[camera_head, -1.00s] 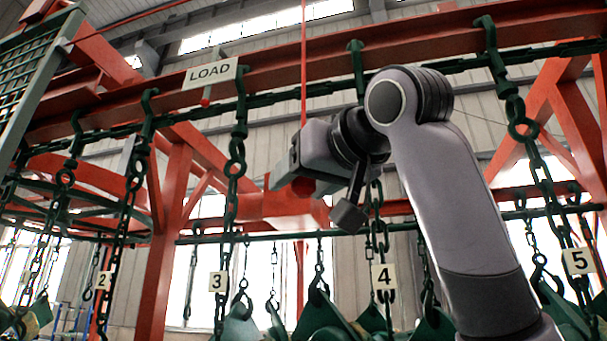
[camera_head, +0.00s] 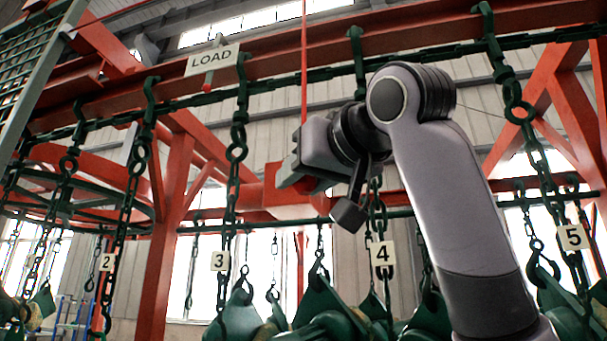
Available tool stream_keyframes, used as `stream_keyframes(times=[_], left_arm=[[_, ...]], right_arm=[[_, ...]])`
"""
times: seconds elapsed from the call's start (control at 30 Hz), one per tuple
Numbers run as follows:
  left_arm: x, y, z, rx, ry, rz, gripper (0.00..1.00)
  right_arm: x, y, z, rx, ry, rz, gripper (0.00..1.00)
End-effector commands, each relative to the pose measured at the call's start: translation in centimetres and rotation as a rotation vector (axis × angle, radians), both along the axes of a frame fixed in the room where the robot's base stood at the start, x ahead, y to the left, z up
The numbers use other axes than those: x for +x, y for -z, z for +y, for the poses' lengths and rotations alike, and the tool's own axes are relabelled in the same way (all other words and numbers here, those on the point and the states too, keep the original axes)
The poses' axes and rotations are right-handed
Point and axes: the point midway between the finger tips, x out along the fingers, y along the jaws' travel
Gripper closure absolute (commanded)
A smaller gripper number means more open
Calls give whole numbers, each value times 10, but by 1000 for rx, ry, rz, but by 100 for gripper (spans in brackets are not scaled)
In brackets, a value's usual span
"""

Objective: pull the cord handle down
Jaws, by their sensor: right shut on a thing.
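A thin red cord (camera_head: 304,60) hangs straight down from the top of the head view to my right gripper (camera_head: 291,172). My right gripper is seen from behind and the side at mid-picture, shut on the cord handle (camera_head: 309,185). Only a small red part of the handle shows below the jaws; the rest is hidden by the gripper. My left gripper is out of view.
A red beam carries green chains and a LOAD sign (camera_head: 212,61). Chains with plates 2, 3 (camera_head: 220,261), 4 (camera_head: 382,253) and 5 (camera_head: 573,237) hang around my arm. Green hoist blocks (camera_head: 238,316) fill the bottom. A red post (camera_head: 163,240) stands left.

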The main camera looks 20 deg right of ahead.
Motion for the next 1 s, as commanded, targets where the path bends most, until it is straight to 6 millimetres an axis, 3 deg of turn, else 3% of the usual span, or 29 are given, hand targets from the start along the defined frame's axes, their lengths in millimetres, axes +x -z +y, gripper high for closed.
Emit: stream_keyframes(times=[0.3, 0.33, 0.4, 0.73, 1.0], left_arm=[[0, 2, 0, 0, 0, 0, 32], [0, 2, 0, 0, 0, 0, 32], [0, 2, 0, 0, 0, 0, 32], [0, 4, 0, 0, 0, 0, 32], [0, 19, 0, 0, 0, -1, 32]], right_arm=[[0, 4, 1, -3, 0, 4, 100], [0, 4, 1, -3, -1, 4, 54], [0, 4, 1, -3, -1, 4, 40], [-5, 4, 0, -1, 0, 1, 40], [-45, 5, -8, -2, -1, 0, 40]])
